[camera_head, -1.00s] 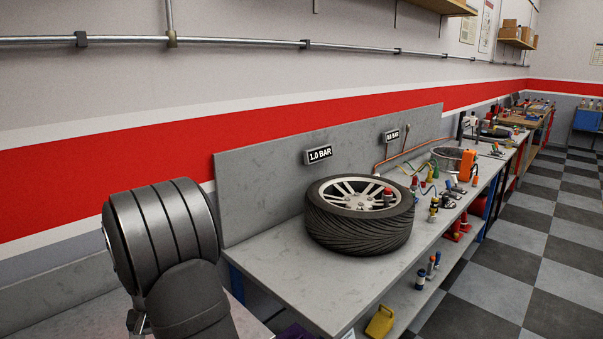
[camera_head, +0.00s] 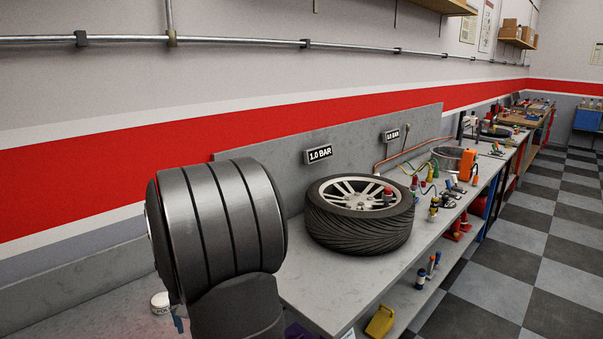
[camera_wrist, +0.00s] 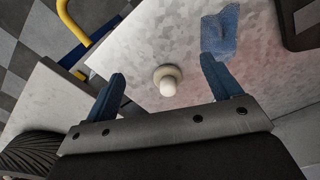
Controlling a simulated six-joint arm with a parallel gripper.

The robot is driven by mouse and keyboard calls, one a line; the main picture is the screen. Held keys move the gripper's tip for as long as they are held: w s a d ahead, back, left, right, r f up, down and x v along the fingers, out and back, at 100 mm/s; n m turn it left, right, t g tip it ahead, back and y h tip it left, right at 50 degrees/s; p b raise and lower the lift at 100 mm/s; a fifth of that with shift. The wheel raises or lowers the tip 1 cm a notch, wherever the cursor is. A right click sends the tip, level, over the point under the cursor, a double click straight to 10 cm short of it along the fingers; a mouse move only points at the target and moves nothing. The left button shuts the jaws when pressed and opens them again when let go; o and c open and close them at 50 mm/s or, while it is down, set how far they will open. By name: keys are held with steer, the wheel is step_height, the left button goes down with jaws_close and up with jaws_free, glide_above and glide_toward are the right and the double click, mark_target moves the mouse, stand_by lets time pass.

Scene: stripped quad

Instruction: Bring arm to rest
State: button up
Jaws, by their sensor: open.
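My gripper (camera_wrist: 163,68) shows in the wrist view with its two blue fingers spread wide and nothing held. It hangs over a light grey mottled worktop (camera_wrist: 145,45). A small white rounded thing (camera_wrist: 167,83) stands on the worktop, seen between the fingers but apart from both. A blue cloth (camera_wrist: 220,32) lies beyond the right fingertip. In the head view my dark arm link fills the lower left and hides most of the gripper.
A tyre on a silver rim (camera_head: 360,215) lies on the workbench (camera_head: 318,285) right of my arm. A white tin (camera_head: 160,302) stands left of the arm. Tools and fittings crowd the bench farther back. A yellow tubular handle (camera_wrist: 95,25) shows at the worktop's edge.

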steer(key=w+d+f, duration=0.1)
steer(key=w+d, duration=0.1)
steer(key=d, duration=0.2)
steer(key=w+d+f+m, duration=0.1)
steer(key=w+d+f, duration=0.1)
steer(key=d, duration=0.3)
steer(key=w+d+f+m, duration=0.1)
steer(key=w+d+f, duration=0.1)
steer(key=w+d, duration=0.2)
steer(key=shift+w+d+f, duration=0.1)
steer(key=shift+w+d, duration=0.05)
steer(key=shift+d, duration=0.05)
steer(key=w+d+f+m, duration=0.1)
steer(key=d+f, duration=0.2)
steer(key=d, duration=0.5)
steer(key=w+d+f+m, duration=0.1)
steer(key=d+f, duration=0.3)
steer(key=d, duration=0.4)
steer(key=shift+w+d+f, duration=0.25)
steer(key=shift+w, duration=0.55)
